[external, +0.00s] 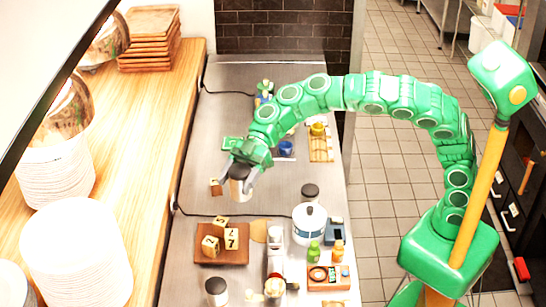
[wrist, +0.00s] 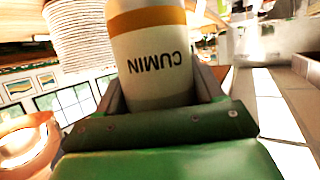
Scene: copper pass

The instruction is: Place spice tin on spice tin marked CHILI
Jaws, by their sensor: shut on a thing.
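My gripper (external: 241,188) is shut on a spice tin (external: 238,172), held above the steel counter near its left side. In the wrist view the same tin (wrist: 155,55) is white with an orange band, and its label reads CUMIN, upside down in the picture. A dark-lidded tin (external: 216,290) stands at the front left of the counter. Another dark lid (external: 310,190) shows right of my gripper. No label on either can be read, so I cannot tell which is marked CHILI.
A wooden board (external: 205,257) with numbered blocks lies in front of my gripper. A white pot (external: 309,228), small bottles (external: 314,251) and a wooden tray (external: 318,284) crowd the front right. Plate stacks (external: 70,255) stand on the wooden shelf at left. A dark cable crosses the counter.

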